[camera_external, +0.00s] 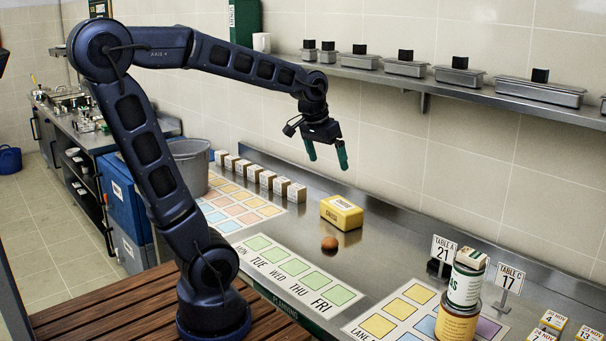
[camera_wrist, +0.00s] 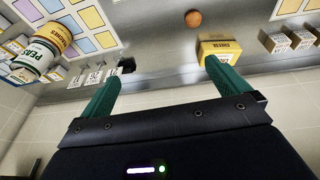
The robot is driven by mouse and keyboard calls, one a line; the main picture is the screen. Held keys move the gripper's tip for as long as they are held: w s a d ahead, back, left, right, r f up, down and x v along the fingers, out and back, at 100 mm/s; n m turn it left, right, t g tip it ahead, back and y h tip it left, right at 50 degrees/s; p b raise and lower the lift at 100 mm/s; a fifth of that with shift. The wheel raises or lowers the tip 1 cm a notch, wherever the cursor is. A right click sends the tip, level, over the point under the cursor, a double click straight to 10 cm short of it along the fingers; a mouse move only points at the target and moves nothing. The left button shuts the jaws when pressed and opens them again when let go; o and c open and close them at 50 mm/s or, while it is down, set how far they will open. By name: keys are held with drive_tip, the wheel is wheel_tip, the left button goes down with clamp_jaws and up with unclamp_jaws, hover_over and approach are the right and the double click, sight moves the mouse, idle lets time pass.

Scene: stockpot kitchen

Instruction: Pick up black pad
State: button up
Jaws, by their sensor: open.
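A small black block (camera_external: 439,268), possibly the black pad, sits on the steel counter at the foot of the Table A sign. It also shows in the wrist view as a dark shape (camera_wrist: 127,65) near the left fingertip. Its exact shape is partly hidden and too small to tell. My gripper (camera_external: 328,160) has two green fingers, spread apart and empty. It hangs above the back of the counter, up and to the left of the block. In the wrist view the space between the fingertips (camera_wrist: 161,72) is clear.
A yellow box (camera_external: 341,212) and a brown ball (camera_external: 329,243) are on the counter below my gripper. Stacked cans (camera_external: 462,290) stand beside the block, with a Table C sign (camera_external: 509,278) to the right. A shelf (camera_external: 430,82) with lidded steel containers runs along the wall.

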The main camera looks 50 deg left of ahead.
drive_tip(key=w+d+f+g, duration=0.1)
drive_tip(key=w+d+f, duration=0.15)
drive_tip(key=w, duration=0.25)
drive_tip(key=w+d+f, duration=0.1)
drive_tip(key=w+d, duration=0.2)
drive_tip(key=w, duration=0.3)
drive_tip(key=w+d+f, duration=0.5)
drive_tip(key=d+f, duration=0.1)
drive_tip(key=w+d+f+g, duration=0.1)
drive_tip(key=w+d+f, duration=0.5)
drive_tip(key=f, duration=0.1)
drive_tip(key=w+d+f+g, duration=0.1)
drive_tip(key=w+d+f, duration=0.4)
drive_tip(key=d+f, duration=0.1)
drive_tip(key=shift+w+d+f+y, duration=0.3)
drive_tip(key=shift+w+d+y, duration=0.05)
drive_tip(key=shift+d+y, duration=0.05)
drive_tip(key=shift+w+d+f, duration=0.1)
drive_tip(key=shift+d+f, duration=0.05)
drive_tip(key=shift+f, duration=0.25)
drive_tip(key=shift+d+f, duration=0.15)
drive_tip(key=shift+f, duration=5.05)
drive_tip(key=c, duration=1)
drive_tip(key=shift+w+r, duration=0.1)
drive_tip(key=shift+r, duration=0.05)
